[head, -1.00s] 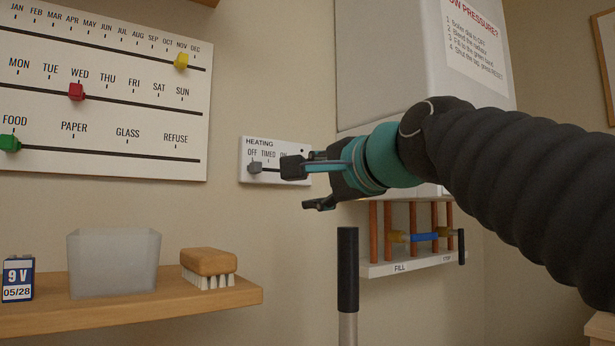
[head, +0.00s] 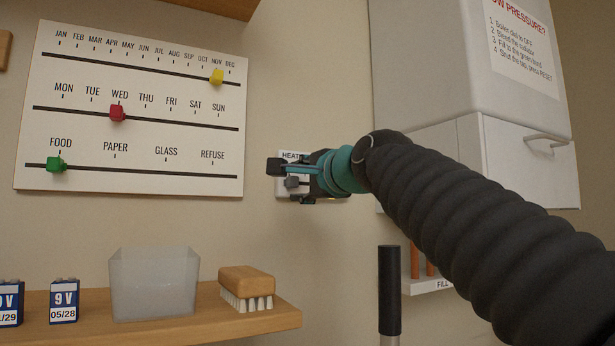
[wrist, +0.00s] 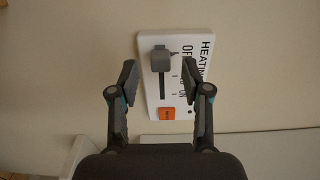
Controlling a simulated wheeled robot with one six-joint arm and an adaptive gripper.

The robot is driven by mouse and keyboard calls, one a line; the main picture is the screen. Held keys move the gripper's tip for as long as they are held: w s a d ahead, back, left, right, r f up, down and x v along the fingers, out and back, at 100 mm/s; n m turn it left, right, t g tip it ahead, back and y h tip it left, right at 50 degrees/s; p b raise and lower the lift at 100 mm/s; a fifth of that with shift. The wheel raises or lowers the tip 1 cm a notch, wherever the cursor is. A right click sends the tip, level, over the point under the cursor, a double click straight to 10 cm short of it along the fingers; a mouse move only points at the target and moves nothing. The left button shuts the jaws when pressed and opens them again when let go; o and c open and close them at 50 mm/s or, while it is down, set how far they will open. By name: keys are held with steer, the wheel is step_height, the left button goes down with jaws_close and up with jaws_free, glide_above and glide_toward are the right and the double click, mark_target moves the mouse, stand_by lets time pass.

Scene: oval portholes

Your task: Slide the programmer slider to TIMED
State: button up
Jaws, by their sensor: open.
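The programmer slider is a grey knob (head: 292,183) on a white HEATING panel (head: 280,191) on the wall. In the wrist view the knob (wrist: 161,60) sits at the OFF end of its dark slot, and the panel (wrist: 150,95) appears turned sideways with OFF at the top. My gripper (head: 286,183) is open in front of the panel, hiding much of it in the head view. In the wrist view the gripper's fingers (wrist: 167,78) spread to either side of the panel, with the knob between and slightly beyond the tips. I cannot tell whether they touch it.
An orange button (wrist: 166,113) is on the panel below the slot in the wrist view. A calendar board (head: 140,90) with coloured sliders hangs at left. A shelf (head: 200,330) holds a frosted bin (head: 154,284), a brush (head: 246,288) and batteries. A white boiler (head: 440,80) is at right.

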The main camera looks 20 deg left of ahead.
mark_target(292, 182)
steer(key=shift+x, duration=1.3)
jaws_close()
